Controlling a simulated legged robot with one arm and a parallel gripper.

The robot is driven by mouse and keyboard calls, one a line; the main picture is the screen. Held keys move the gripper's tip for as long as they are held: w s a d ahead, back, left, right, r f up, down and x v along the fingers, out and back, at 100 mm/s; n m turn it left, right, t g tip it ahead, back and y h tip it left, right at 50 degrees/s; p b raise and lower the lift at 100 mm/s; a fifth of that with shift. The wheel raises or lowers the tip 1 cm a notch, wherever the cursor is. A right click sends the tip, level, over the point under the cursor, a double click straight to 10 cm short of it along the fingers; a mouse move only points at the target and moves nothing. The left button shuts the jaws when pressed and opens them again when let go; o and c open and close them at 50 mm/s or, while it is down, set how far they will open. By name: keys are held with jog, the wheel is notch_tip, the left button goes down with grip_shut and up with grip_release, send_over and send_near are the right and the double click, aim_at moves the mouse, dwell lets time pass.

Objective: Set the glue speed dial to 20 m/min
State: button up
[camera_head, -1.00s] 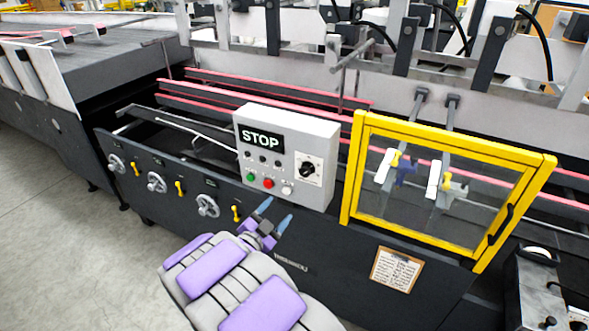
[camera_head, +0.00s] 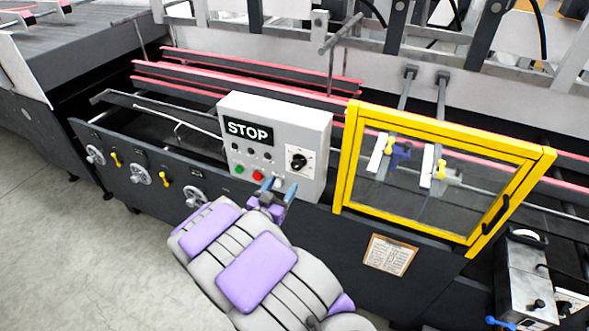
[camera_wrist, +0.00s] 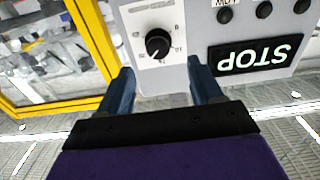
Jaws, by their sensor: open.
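The dial (camera_head: 299,160) is a black knob on a white scale plate, on the right part of the grey control box (camera_head: 309,122). In the wrist view the dial (camera_wrist: 158,43) appears upside down, beyond and between my fingers. Its white pointer line shows, but the scale numbers are too small to read surely. My gripper (camera_head: 277,186) is open and empty, in front of the lower edge of the box, below the dial. In the wrist view my gripper (camera_wrist: 160,80) shows its two blue fingers apart, with the knob not between their tips.
A STOP display (camera_head: 248,131) sits left of the dial. A green button (camera_head: 239,169) and a red button (camera_head: 257,176) are below it. A yellow-framed guard (camera_head: 349,160) stands close to the right of the box. Handwheels (camera_head: 140,174) line the machine's front at left.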

aim_at(295, 168)
jog(key=x, duration=0.3)
jog(key=d+x, duration=0.1)
jog(key=x, duration=0.4)
jog(key=shift+w+d, duration=0.1)
jog(key=shift+d, duration=0.25)
jog(key=shift+w+a, duration=0.25)
jog(key=shift+a, duration=0.1)
jog(key=shift+a+f, duration=0.1)
jog(key=shift+a, duration=0.65)
jog(key=shift+d, duration=0.9)
jog(key=c, duration=0.6)
jog(key=shift+a+b, duration=0.3)
jog(key=c, duration=0.5)
